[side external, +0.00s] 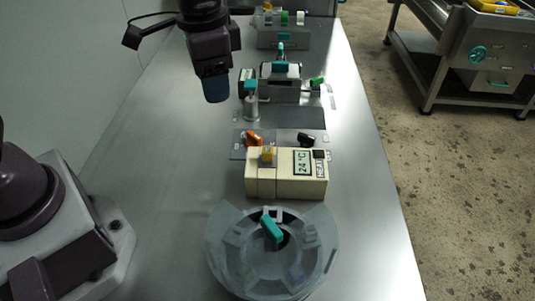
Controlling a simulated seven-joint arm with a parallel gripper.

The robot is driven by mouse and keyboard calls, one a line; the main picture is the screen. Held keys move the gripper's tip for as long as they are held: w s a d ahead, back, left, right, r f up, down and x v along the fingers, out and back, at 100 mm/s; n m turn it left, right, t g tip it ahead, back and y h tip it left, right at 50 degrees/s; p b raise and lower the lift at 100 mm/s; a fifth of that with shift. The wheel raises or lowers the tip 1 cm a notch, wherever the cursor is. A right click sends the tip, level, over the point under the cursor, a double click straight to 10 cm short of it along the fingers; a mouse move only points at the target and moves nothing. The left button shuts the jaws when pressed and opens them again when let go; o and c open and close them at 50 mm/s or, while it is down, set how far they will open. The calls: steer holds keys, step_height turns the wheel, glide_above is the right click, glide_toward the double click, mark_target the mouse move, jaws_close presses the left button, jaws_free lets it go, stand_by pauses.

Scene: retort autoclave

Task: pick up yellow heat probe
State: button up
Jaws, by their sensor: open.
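A small yellow piece (267,153), which looks like the yellow heat probe, stands at the left part of a cream box (290,187) with a temperature display. Its lower part is hidden in or behind the box. My gripper (216,92) hangs above the table, up and to the left of the box in the picture, well apart from the probe. It is open, with nothing seen in it; its fingers are dark and hard to make out.
An orange piece (253,138) and a black piece (306,139) sit just behind the box. A round clear-rimmed vessel (222,257) with a teal handle (271,229) stands in front. Fixtures with teal handles (281,66) stand farther back. The table's right strip (370,200) is clear.

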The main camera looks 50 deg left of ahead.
steer(key=w+d+f+m+g, duration=0.1)
steer(key=w+d+f+m, duration=0.25)
steer(key=w+f, duration=0.25)
glide_above(267, 149)
steer(key=shift+m+t, duration=0.3)
steer(key=shift+m, duration=0.15)
step_height(267, 149, down, 6)
steer(key=shift+a+f, duration=0.1)
steer(key=shift+a, duration=0.05)
steer(key=shift+d+f, duration=0.2)
steer(key=shift+f, duration=2.5)
steer(key=shift+c, duration=0.2)
jaws_close()
